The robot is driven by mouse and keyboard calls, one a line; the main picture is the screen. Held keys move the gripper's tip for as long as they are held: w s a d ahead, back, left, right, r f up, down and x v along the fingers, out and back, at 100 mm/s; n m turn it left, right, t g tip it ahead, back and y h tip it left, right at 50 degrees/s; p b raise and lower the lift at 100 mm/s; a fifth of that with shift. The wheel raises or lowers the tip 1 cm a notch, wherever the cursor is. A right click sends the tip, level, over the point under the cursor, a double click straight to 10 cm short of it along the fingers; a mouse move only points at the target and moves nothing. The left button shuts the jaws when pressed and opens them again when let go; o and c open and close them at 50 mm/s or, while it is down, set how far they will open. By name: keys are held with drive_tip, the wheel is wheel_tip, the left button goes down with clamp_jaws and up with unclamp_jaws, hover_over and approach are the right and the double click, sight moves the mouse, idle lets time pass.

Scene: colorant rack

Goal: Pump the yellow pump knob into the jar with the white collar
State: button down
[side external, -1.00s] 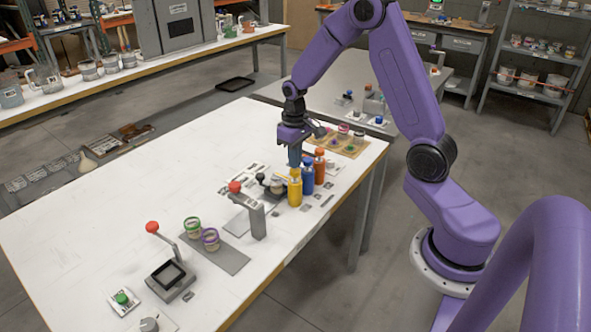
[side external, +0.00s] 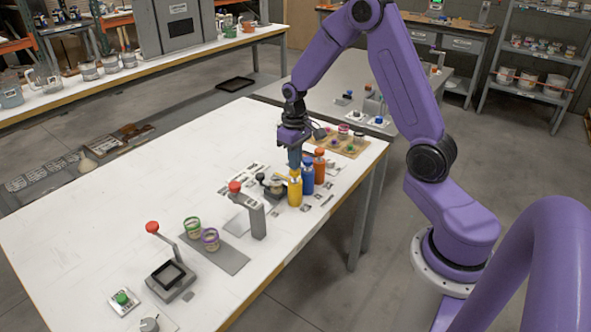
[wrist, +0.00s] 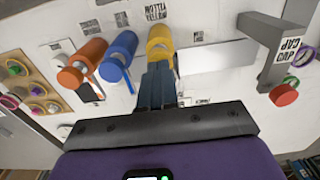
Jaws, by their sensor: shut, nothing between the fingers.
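The yellow pump bottle (side external: 294,191) stands on the white table, nearest the camera in a row of three. It also shows in the wrist view (wrist: 160,40). My gripper (side external: 295,166) is shut and empty, pointing down directly over the yellow pump knob, whose top the fingers hide. In the wrist view my fingertips (wrist: 158,66) are at the top of the yellow pump; whether they touch it is hard to tell.
The blue (side external: 307,176) and orange (side external: 319,167) pump bottles stand close behind the yellow one. A grey post with a red knob (side external: 234,187) stands at the left. Green- and purple-collared jars (side external: 210,240) sit on a grey mat.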

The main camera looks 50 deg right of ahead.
drive_tip(key=shift+f, duration=1.1)
drive_tip(key=shift+r, duration=1.35)
drive_tip(key=shift+r, duration=2.05)
